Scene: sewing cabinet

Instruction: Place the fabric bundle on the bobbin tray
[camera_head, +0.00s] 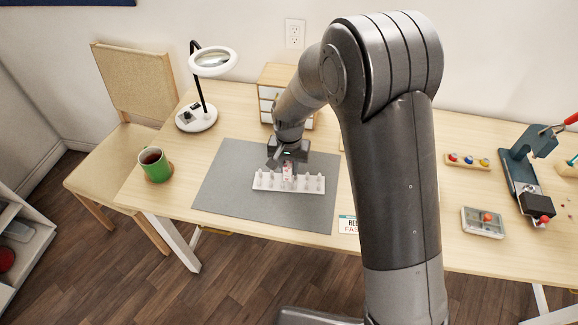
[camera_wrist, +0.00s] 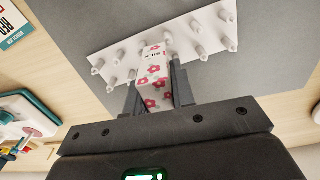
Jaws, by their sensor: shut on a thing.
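The fabric bundle (camera_wrist: 154,72), white with red flowers, is between the two fingers of my gripper (camera_wrist: 157,88) in the wrist view, and the gripper is shut on it. The bobbin tray (camera_wrist: 213,27) is a white strip with several pegs. In the head view the tray (camera_head: 262,185) lies on the grey mat. The bundle (camera_head: 287,171) is over the middle of the tray, among the pegs. My gripper (camera_head: 288,163) is just behind and above it. I cannot tell whether the bundle touches the tray, because its lower end is hidden.
The grey mat (camera_head: 225,200) is clear around the tray. A green mug (camera_head: 158,170) and a magnifier lamp (camera_head: 202,115) stand to the left. A small drawer box (camera_head: 278,75) is behind. To the right are a clear box (camera_head: 482,222) and a dark green press (camera_head: 520,165).

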